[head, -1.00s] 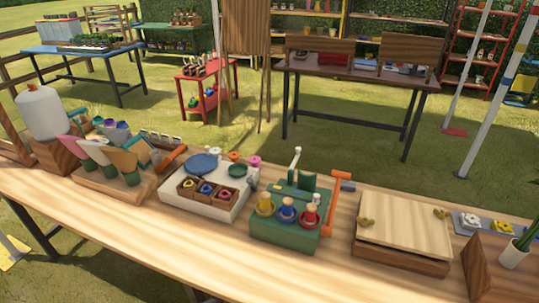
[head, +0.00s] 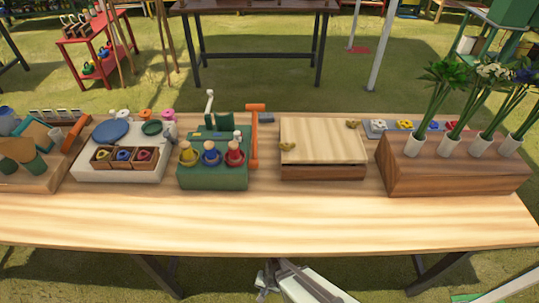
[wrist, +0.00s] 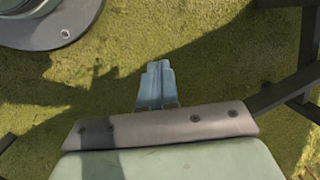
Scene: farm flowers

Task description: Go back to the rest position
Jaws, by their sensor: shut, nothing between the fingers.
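My gripper (wrist: 155,70) is shut and empty in the wrist view, its grey-blue fingers together over bare grass. In the head view part of my arm and my gripper (head: 267,279) show at the bottom edge, in front of and apart from the near edge of the wooden table (head: 265,225). Most of my arm is outside the head view.
The table holds a green block with coloured pegs (head: 213,172), a white board (head: 120,165), a lidded wooden box (head: 322,148) and a wooden flower holder (head: 450,177). The table's front strip is clear. Dark table legs (wrist: 290,90) stand at the right in the wrist view.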

